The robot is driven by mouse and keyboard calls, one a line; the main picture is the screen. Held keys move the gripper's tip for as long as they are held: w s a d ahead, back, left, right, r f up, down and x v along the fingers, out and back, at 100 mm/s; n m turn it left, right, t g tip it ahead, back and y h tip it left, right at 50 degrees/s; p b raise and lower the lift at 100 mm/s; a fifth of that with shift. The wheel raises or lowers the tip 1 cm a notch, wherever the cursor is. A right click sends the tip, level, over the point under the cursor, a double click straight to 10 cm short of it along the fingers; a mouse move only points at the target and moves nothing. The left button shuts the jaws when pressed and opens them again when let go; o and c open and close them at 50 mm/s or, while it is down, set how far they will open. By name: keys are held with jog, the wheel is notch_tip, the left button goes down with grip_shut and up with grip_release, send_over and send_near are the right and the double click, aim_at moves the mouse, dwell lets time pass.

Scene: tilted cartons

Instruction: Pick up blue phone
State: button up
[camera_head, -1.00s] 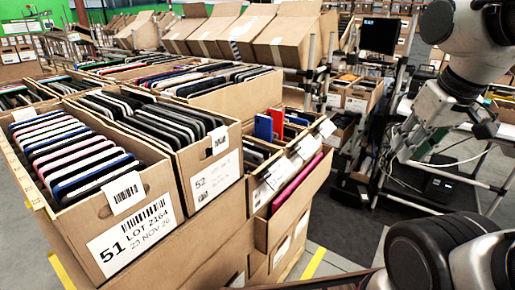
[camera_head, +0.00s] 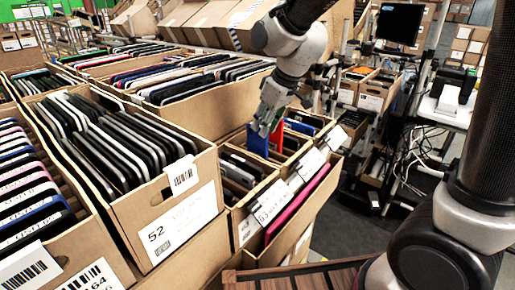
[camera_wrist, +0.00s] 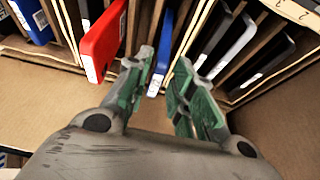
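The blue phone (camera_head: 257,144) stands on edge in a divided carton, its upper part above the dividers. My gripper (camera_head: 265,129) is right at its top in the head view. In the wrist view, my gripper (camera_wrist: 163,66) is open, with green finger pads apart. The blue phone (camera_wrist: 161,52) shows between the two fingers, with a white label at its near end. I cannot tell whether either finger touches it. A red phone (camera_wrist: 102,42) stands beside it, left of the fingers; it also shows in the head view (camera_head: 277,137).
Another blue phone (camera_wrist: 31,19) stands beyond the red one. Dark and grey phones (camera_wrist: 213,44) fill slots right of the fingers. Carton 52 (camera_head: 178,228) stands at the left, full of dark devices. A pink device (camera_head: 298,203) lies along the front carton.

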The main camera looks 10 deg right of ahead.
aim_at(253, 139)
jog(key=x, duration=0.5)
jog(key=w+x, duration=0.1)
jog(key=x, duration=0.2)
jog(key=shift+a+r, duration=0.25)
jog(key=shift+a, duration=0.15)
grip_shut()
